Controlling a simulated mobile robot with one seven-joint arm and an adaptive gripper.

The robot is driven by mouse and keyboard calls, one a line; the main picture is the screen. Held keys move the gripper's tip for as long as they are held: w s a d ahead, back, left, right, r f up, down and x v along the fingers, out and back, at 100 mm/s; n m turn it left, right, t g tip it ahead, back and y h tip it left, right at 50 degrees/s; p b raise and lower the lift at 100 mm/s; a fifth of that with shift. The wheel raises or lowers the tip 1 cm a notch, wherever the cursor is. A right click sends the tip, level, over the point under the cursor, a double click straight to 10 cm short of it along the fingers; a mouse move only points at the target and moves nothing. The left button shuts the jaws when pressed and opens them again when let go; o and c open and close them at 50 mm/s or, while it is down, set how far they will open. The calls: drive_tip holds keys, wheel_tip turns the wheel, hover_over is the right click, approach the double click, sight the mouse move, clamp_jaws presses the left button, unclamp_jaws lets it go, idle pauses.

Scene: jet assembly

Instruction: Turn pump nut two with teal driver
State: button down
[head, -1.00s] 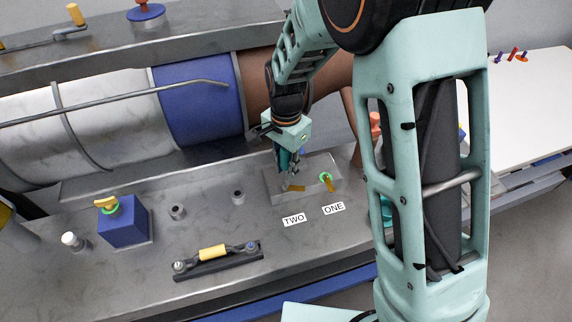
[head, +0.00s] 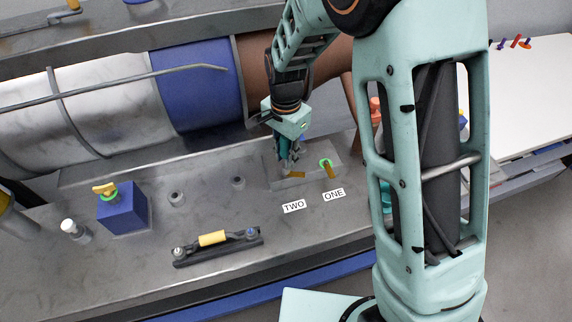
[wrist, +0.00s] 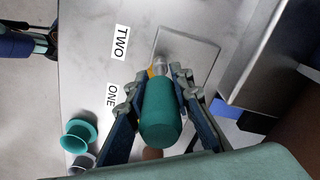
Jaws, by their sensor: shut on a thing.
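My gripper (head: 287,160) is over the pump plate (head: 275,182) at the TWO label (head: 293,206). In the wrist view my gripper (wrist: 160,88) is shut on the teal driver (wrist: 160,112), one finger on each side of its handle. The driver's pale shaft (wrist: 161,68) points at the plate (wrist: 190,48). A bit of yellow (wrist: 150,72) shows beside the shaft, and a yellow piece (head: 296,174) shows at position two in the head view. Nut two itself is mostly hidden, so I cannot tell whether the driver is seated on it.
A green ring with a yellow piece (head: 326,164) is at the ONE label (head: 334,194). A blue block (head: 122,208) and a black bar with a yellow grip (head: 217,246) are to the left. A teal flanged piece (wrist: 80,137) is near my gripper. The large engine cylinder (head: 195,92) lies behind.

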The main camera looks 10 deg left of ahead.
drive_tip(key=shift+f+b, duration=0.45)
drive_tip(key=shift+f, duration=0.1)
drive_tip(key=shift+r, duration=0.1)
drive_tip(key=m+p, duration=0.1)
drive_tip(key=m, duration=0.2)
drive_tip(key=shift+r, duration=0.1)
drive_tip(key=shift+m, duration=1)
